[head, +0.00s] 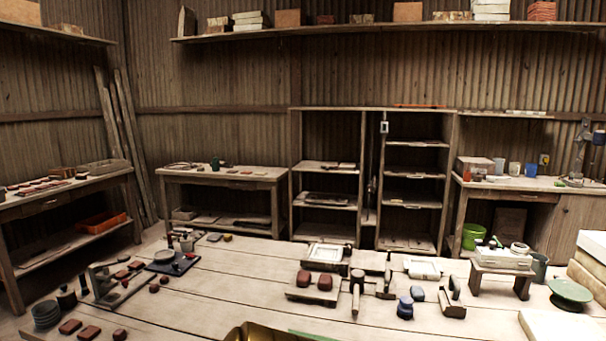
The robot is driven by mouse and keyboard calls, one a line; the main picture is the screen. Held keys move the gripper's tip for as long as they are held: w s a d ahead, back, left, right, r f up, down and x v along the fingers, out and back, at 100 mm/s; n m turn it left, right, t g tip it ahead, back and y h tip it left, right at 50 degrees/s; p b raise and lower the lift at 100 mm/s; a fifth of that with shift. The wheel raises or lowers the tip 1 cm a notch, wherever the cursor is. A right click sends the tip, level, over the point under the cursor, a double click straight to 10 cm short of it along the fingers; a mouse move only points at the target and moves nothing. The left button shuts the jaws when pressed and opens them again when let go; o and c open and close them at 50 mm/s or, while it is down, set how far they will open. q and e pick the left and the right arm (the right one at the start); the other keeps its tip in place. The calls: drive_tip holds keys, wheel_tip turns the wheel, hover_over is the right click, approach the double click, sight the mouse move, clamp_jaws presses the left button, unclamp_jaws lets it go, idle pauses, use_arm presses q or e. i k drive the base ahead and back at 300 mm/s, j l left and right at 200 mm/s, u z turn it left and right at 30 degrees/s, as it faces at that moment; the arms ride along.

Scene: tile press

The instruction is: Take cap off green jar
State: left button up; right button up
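No jar with a cap is clearly recognisable as the green jar. A small dark green vessel (215,164) stands on the back left table; it is too small to tell whether it has a cap. A grey-green pot (540,267) stands at the right of the big front table, beside a small stool; its top shows no clear cap. A small dark blue jar (405,308) stands near the front middle. Neither of my grippers is in view. A brassy rounded shape (262,333) and a green strip show at the bottom edge; I cannot tell what they are.
The plank table (240,285) holds red-brown tiles (318,281) on a board, hammer-like tools (357,292), a small stool (503,275), a green dish (570,291) and a dark tray (172,262). Its middle left is clear. A lime bucket (472,236) stands behind. Shelves line the back wall.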

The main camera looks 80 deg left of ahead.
sight(215, 164)
drive_tip(key=u, duration=3.15)
